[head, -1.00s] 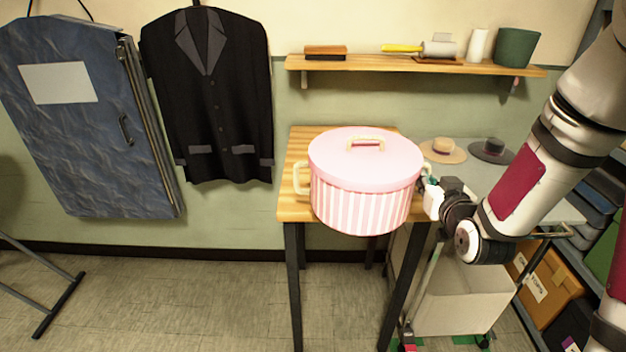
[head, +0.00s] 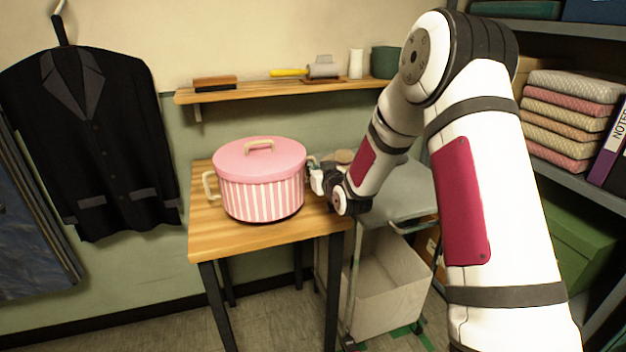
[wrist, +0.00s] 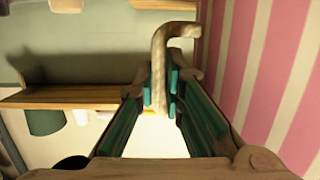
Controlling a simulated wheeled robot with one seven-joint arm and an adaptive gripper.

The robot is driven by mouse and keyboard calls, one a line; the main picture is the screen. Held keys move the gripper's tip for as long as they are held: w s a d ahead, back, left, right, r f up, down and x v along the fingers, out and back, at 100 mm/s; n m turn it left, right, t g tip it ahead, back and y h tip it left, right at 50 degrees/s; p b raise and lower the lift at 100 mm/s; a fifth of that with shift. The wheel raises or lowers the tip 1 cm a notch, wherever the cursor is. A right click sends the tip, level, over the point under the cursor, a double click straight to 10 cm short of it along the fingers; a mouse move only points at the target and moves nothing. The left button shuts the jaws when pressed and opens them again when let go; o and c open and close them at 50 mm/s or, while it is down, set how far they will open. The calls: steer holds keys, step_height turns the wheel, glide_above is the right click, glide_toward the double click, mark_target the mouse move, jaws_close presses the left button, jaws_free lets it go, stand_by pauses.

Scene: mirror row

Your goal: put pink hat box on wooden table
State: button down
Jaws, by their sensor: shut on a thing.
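The pink hat box (head: 262,193) has a pink lid with a cream handle on top and pink and white striped sides. In the head view it is upright over the middle of the wooden table (head: 215,240); whether its base touches the top I cannot tell. My gripper (head: 315,177) is at its right side. In the wrist view my gripper (wrist: 163,95) is shut on the box's cream side handle (wrist: 158,65), with the striped wall (wrist: 265,70) close at right. The gripped handle is mostly hidden in the head view.
A wall shelf (head: 290,90) with a brush, a yellow-handled tool and cups runs above the table. A grey-topped cart (head: 405,190) stands right of the table. A dark jacket (head: 95,125) hangs at left. Shelving with folded cloths (head: 570,105) is at far right.

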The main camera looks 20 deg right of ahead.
steer(key=shift+w+r, duration=0.1)
steer(key=shift+w, duration=0.4)
steer(key=shift+f, duration=1.85)
steer(key=shift+f, duration=0.1)
steer(key=c, duration=1.7)
jaws_free()
